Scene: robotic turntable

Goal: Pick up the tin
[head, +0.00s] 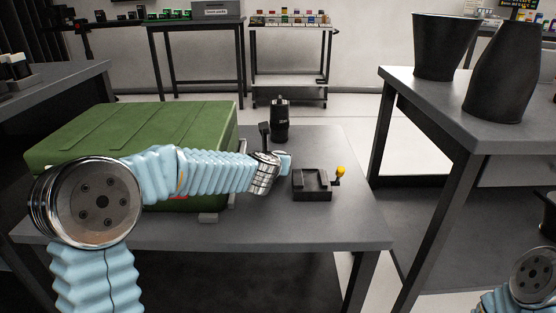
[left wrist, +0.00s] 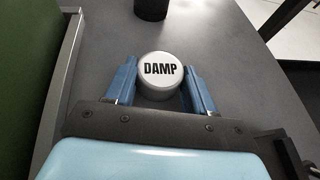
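A round tin with a pale lid marked DAMP (left wrist: 160,72) stands upright on the grey table in the left wrist view. My left gripper (left wrist: 161,78) reaches over it, with one blue finger on each side of the tin. The fingers are apart and only narrow gaps, if any, show beside the lid; firm contact is not visible. In the head view my left gripper (head: 284,163) is over the middle of the table, right of the green case, and the tin is hidden there. My right gripper is out of view; only part of that arm shows at bottom right.
A green case (head: 150,125) fills the table's left. A black jar (head: 280,122) stands behind my gripper. A black tray-like fixture (head: 312,186) and a yellow-knobbed lever (head: 340,172) are to its right. The table's front right is clear. Black vessels (head: 443,45) stand on another table.

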